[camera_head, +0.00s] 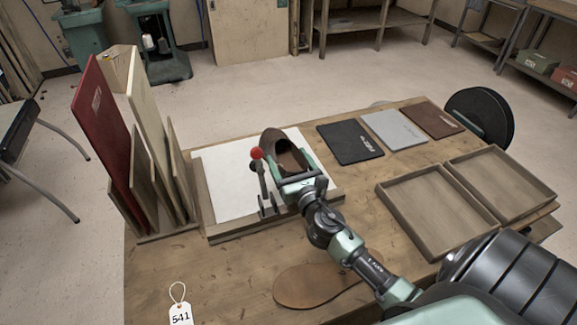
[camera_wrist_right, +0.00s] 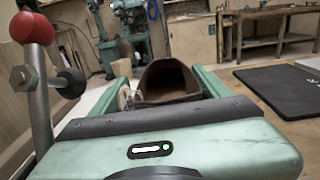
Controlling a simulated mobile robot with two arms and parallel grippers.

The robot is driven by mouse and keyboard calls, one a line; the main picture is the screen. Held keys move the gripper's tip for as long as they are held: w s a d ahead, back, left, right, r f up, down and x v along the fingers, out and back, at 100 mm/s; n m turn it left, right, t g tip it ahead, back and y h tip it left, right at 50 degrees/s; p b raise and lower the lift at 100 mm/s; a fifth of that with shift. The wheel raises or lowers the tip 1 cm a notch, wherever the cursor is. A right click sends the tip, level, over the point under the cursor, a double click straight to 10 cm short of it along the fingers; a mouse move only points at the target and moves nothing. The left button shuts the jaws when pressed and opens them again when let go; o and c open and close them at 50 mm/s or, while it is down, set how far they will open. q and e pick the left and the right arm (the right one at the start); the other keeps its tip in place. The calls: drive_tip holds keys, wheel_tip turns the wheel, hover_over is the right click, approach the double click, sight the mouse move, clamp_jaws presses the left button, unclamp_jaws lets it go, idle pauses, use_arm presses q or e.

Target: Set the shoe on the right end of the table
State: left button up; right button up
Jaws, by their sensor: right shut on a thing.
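A brown shoe (camera_head: 274,137) with a dark opening is over the white board (camera_head: 222,180) in the middle of the table (camera_head: 225,275). My right gripper (camera_head: 291,167) is shut on the shoe, with a finger on each side of it. In the right wrist view the shoe (camera_wrist_right: 168,80) shows between the two green fingers, its opening facing the camera. I cannot tell whether the shoe touches the board. The right end of the table holds two shallow wooden trays (camera_head: 385,190). My left gripper is not in view.
A toggle clamp with a red knob (camera_head: 257,153) stands close left of my right gripper. Upright boards (camera_head: 103,125) stand in a rack at left. Black (camera_head: 348,143), grey and brown sheets lie at the back. A brown sole (camera_head: 300,287) lies in front.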

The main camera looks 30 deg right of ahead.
drive_tip(key=shift+f, duration=0.15)
drive_tip(key=shift+f, duration=0.2)
drive_tip(key=o, duration=1.8)
drive_tip(key=shift+o, duration=0.4)
drive_tip(key=shift+s+r, duration=0.15)
